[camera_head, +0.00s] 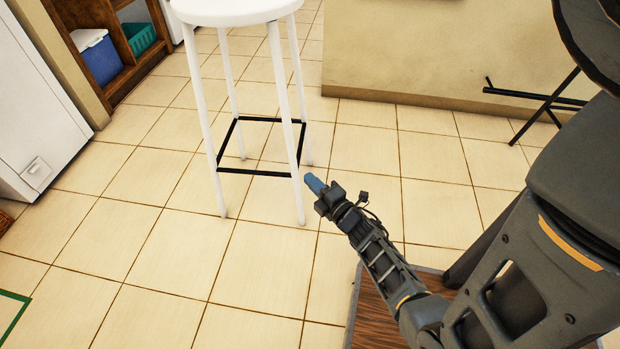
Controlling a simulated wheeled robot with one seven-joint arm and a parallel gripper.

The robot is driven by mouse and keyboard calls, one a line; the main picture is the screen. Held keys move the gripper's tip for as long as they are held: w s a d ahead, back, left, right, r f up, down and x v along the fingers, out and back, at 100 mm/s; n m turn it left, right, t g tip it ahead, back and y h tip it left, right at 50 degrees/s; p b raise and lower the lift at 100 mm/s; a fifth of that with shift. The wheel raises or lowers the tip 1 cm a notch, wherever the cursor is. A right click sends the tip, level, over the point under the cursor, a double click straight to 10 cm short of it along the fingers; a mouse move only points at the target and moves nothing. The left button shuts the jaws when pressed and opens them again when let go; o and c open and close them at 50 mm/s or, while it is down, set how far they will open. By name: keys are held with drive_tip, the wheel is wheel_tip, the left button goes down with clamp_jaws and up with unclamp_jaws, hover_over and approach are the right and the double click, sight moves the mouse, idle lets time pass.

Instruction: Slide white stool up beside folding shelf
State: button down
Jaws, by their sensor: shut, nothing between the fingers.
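The white stool (236,9) stands upright on the tiled floor at upper centre, its top edge cut off by the frame. It has slim white legs and a black square footrest (255,172). My gripper (313,182) has blue fingertips and is shut and empty. It is low, just right of the stool's front right leg; I cannot tell if it touches. A brown wooden shelf (118,38) stands at upper left, partly out of frame. I cannot tell whether it is the folding shelf.
The shelf holds a blue bin (98,58) and a teal basket (139,38). A white cabinet (35,105) stands at far left. A beige wall block (430,50) is behind right. A black thin-legged stand (545,98) is at right. Floor left of the stool is clear.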

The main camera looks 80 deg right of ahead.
sight(289, 147)
drive_tip(key=shift+w+d+b, duration=0.3)
drive_tip(key=shift+w+d, duration=0.85)
drive_tip(key=shift+d, duration=0.35)
drive_tip(key=shift+w+d+b, duration=0.35)
drive_tip(key=shift+w+d, duration=0.75)
drive_tip(key=shift+d, duration=0.35)
drive_tip(key=shift+w+d+b, duration=0.3)
drive_tip(key=shift+w+d, duration=0.85)
drive_tip(key=shift+d, duration=0.35)
